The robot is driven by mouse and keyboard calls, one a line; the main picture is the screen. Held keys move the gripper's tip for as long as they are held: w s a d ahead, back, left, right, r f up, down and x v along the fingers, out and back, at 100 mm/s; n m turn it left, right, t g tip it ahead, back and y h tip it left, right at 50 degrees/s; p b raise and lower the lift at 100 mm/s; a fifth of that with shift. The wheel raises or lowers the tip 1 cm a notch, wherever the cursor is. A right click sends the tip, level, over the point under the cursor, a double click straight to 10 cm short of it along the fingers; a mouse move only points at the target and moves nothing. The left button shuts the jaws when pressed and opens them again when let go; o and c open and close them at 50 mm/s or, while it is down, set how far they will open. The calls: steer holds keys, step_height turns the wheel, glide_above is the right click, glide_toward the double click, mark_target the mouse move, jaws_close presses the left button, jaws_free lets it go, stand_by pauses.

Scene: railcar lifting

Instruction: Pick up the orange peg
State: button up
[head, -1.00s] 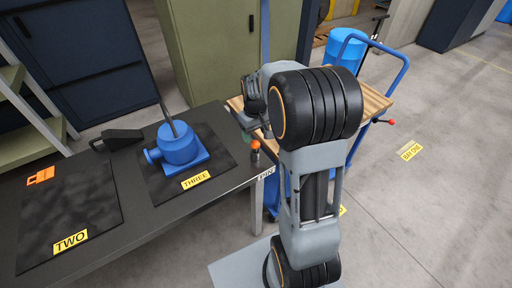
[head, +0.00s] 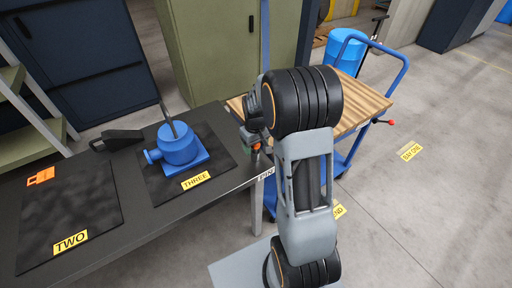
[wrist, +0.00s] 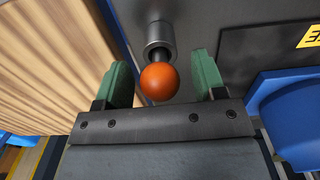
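The orange peg shows its round orange head (wrist: 159,82) in the wrist view, on a dark shaft that meets a metal collar (wrist: 159,40) at the table edge. In the head view the peg (head: 256,146) is a small orange spot at the table's right end, partly hidden by my gripper. My gripper (wrist: 161,72) is open, with one green finger on each side of the orange head. A gap shows between the head and each finger. I cannot tell how deep the fingers reach around it.
The dark table (head: 133,231) holds a blue pump-like part (head: 180,148) with an upright rod on mat THREE. A blue cart with a wooden top (head: 362,103) stands close on the right. Open floor lies further right.

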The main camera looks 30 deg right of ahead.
steer(key=c, duration=1)
steer(key=shift+r, duration=0.1)
